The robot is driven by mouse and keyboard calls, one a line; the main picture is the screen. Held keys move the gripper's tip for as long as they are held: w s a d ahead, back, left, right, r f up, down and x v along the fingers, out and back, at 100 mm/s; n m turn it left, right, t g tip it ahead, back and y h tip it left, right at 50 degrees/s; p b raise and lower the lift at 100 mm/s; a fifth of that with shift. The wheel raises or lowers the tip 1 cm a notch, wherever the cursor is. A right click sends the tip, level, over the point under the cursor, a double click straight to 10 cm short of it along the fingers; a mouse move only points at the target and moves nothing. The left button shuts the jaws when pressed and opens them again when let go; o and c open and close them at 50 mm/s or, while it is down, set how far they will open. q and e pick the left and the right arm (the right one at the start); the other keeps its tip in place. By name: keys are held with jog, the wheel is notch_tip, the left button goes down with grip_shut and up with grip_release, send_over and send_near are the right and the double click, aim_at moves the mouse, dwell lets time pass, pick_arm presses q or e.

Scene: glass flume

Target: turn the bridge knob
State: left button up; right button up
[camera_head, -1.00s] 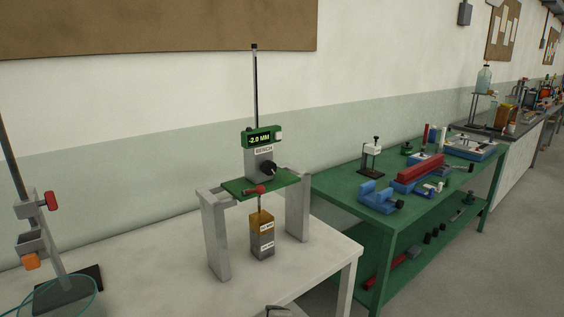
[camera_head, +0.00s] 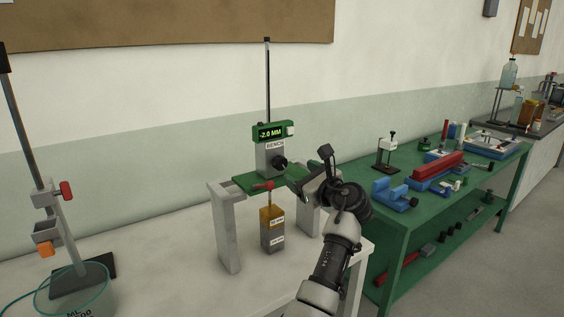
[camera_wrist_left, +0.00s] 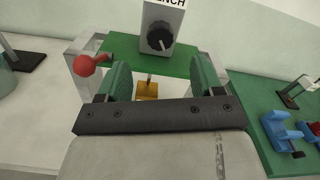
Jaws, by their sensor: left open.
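A black knob (camera_head: 279,163) sits on the front of a grey block marked BENCH (camera_head: 271,150), under a green display reading -2.0 MM (camera_head: 270,133). The block stands on the green plate (camera_head: 245,183) of a pale bridge-shaped stand (camera_head: 226,235). The knob (camera_wrist_left: 160,38) also shows in the left wrist view, ahead of the fingers and apart from them. My left gripper (camera_head: 305,171) is open and empty, just right of the knob in the head view. In the wrist view its green fingers (camera_wrist_left: 160,78) are spread below the knob. My right gripper is not in view.
A red ball-ended handle (camera_wrist_left: 84,66) sticks out left of my fingers. An amber-topped grey block (camera_head: 272,232) is under the plate. A clamp stand (camera_head: 62,225) is at left. A green bench (camera_head: 420,208) with several tools is at right.

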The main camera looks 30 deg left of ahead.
aim_at(282, 164)
pick_arm(q)
jog(key=p+x, duration=0.1)
jog(key=x, duration=0.7)
jog(key=shift+w+a+p, duration=0.2)
jog(key=shift+a+p, duration=0.15)
jog(key=shift+w+a+f, duration=0.1)
jog(key=shift+w+a, duration=0.05)
jog(key=shift+a, duration=0.25)
jog(key=c, duration=0.9)
jog(key=shift+c, duration=0.2)
jog(key=shift+f, duration=0.1)
